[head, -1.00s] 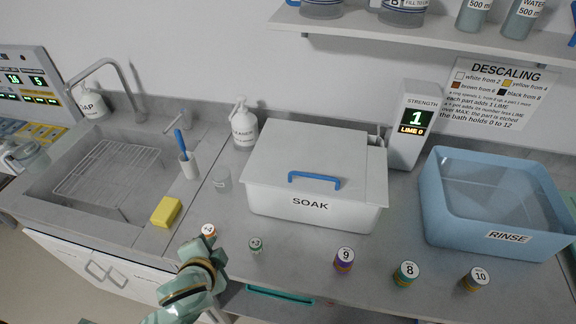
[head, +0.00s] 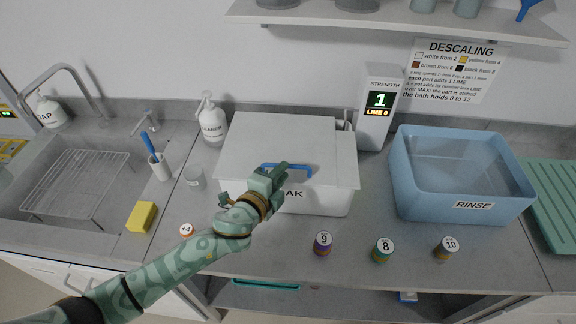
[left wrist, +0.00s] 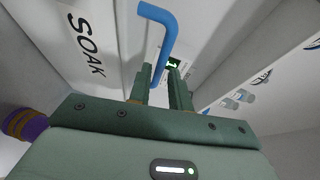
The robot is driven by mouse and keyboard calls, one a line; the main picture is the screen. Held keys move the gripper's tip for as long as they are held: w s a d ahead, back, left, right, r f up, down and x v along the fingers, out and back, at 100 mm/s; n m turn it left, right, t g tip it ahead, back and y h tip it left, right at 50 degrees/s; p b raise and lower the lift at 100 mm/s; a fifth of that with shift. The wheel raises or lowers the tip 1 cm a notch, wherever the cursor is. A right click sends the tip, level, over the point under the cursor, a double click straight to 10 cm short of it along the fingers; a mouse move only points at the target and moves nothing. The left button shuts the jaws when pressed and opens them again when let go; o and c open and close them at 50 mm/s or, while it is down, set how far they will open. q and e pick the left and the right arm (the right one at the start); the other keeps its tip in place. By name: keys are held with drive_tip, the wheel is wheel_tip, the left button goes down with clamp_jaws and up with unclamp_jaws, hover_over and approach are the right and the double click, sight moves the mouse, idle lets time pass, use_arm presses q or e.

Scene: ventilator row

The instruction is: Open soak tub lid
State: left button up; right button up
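The white soak tub (head: 325,203) stands on the counter with its lid (head: 265,138) on top, shut. A blue bar handle (head: 300,171) is on the lid near the front. It also shows in the left wrist view (left wrist: 168,30). My left gripper (head: 279,174) is at the left part of this handle and hides some of it and of the SOAK label. In the left wrist view my left gripper's fingers (left wrist: 159,72) are apart, with the handle running down between them. I see no clear contact. My right gripper is not in view.
A blue rinse tub (head: 407,185) stands to the right, and the strength display (head: 377,105) stands behind, reading 1 and LIME 0. Several numbered ring stacks, one marked 8 (head: 382,250), line the front edge. A sink with a rack (head: 80,180) is at left.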

use_arm(q)
drive_tip(key=x, duration=0.4)
clamp_jaws()
drive_tip(key=shift+n+g, duration=0.3)
drive_tip(key=shift+g, duration=0.4)
drive_tip(key=r+p, duration=0.3)
drive_tip(key=p, duration=0.1)
drive_tip(key=w+r+p, duration=0.1)
drive_tip(key=r+p, duration=0.1)
drive_tip(key=p, duration=0.2)
drive_tip(key=shift+w+r+p, duration=0.15)
drive_tip(key=shift+r+p, duration=0.25)
drive_tip(key=w+r+g+p, duration=0.1)
drive_tip(key=w+r+p, duration=0.4)
drive_tip(key=r+p, duration=0.3)
drive_tip(key=shift+w+y+p, duration=0.3)
drive_tip(key=shift+w+p, duration=0.1)
drive_tip(key=shift+p, duration=1.05)
drive_tip(key=shift+r, duration=0.1)
unclamp_jaws()
